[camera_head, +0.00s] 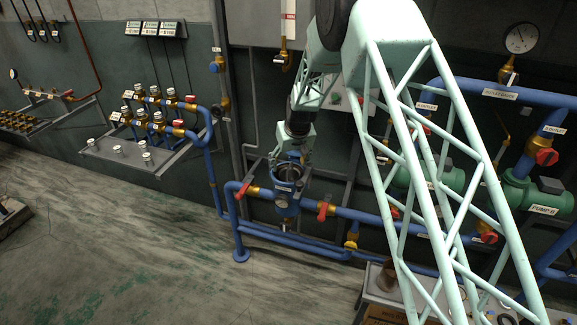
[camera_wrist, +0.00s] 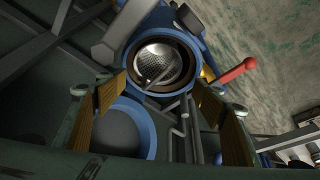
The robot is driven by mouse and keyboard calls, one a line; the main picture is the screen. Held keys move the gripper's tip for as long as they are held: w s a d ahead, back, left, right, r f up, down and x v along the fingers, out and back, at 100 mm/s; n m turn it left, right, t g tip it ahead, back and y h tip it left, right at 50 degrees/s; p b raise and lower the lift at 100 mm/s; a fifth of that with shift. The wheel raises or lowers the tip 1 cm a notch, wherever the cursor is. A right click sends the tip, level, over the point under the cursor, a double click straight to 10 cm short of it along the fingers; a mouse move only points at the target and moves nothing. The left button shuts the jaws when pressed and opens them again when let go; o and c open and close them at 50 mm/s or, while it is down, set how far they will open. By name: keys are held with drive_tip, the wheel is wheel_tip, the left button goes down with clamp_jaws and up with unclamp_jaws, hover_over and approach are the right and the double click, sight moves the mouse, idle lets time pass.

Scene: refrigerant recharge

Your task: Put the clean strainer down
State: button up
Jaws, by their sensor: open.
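A silver mesh strainer (camera_wrist: 158,60) sits inside the round opening of a blue strainer housing (camera_wrist: 131,52) in the wrist view. A thin handle crosses its front. In the head view the blue housing (camera_head: 284,205) stands in the blue pipe line, and the strainer inside it is hard to make out. My gripper (camera_wrist: 160,85) is open, its two tan-padded fingers apart on either side below the opening in the picture. Nothing shows held between them. In the head view my gripper (camera_head: 291,157) is just above the housing, pointing down.
A round blue part, seemingly the housing's lid (camera_wrist: 143,123), lies near the left finger. A red valve handle (camera_wrist: 238,70) is right of the housing. Blue pipes (camera_head: 360,214) and another red handle (camera_head: 324,211) flank it. The floor (camera_head: 130,240) in front is clear.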

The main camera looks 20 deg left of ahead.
drive_tip(key=v, duration=1)
drive_tip(key=shift+p, duration=0.45)
idle(0.3)
drive_tip(key=shift+d+r, duration=0.1)
drive_tip(key=shift+r, duration=0.05)
